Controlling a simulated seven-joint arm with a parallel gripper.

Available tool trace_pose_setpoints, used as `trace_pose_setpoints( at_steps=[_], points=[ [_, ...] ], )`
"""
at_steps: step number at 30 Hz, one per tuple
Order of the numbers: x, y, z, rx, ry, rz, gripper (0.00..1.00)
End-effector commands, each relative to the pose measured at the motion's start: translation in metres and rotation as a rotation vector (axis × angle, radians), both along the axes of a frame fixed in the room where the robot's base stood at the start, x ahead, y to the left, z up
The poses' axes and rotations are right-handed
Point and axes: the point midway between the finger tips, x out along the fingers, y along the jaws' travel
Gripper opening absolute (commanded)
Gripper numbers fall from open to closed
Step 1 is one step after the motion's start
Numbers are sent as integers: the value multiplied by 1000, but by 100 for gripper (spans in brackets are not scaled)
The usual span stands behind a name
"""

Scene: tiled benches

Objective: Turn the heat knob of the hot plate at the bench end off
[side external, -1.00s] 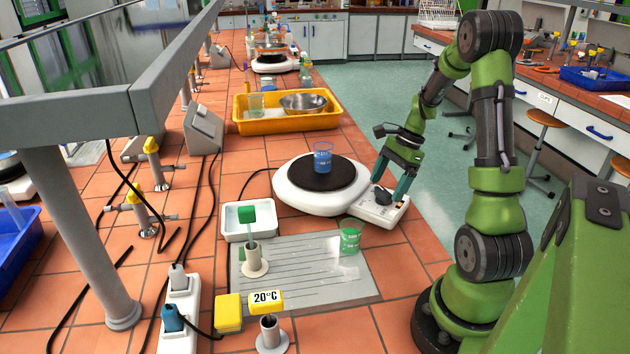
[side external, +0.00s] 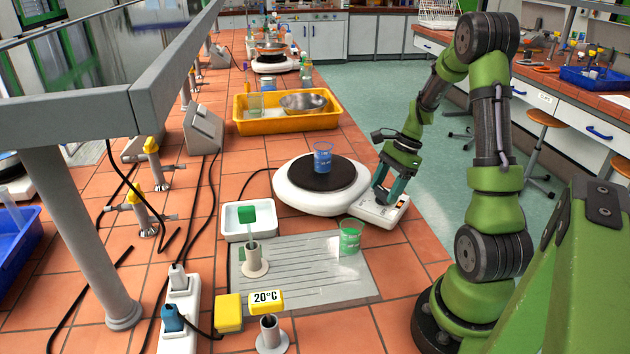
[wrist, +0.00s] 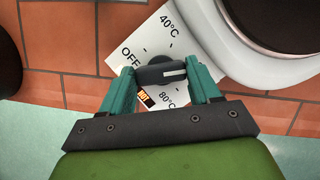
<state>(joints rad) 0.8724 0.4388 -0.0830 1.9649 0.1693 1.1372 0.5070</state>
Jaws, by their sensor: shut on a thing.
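The hot plate (side external: 298,200) is a white round unit with a dark top, and a blue beaker (side external: 323,158) stands on it. Its white control panel (side external: 395,212) juts out toward the bench edge. In the wrist view the dark heat knob (wrist: 153,76) sits on that panel between the marks OFF, 40°C and 80°C. The knob's white line lies to the right, away from OFF.
A green beaker (side external: 350,237) stands close to the panel on a grey ribbed mat (side external: 310,280). A white tray (side external: 235,228) lies left of the hot plate. A yellow tub (side external: 270,126) with a metal bowl stands behind.

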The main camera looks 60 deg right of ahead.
Motion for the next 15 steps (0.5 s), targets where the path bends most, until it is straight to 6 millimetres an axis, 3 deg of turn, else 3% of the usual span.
trace_pose_setpoints(
  at_steps=[8, 15],
  points=[
    [1, -1, 1, -1, 0, 99, 31],
    [2, -2, 1, -2, 1, 291, 31]
  ],
)
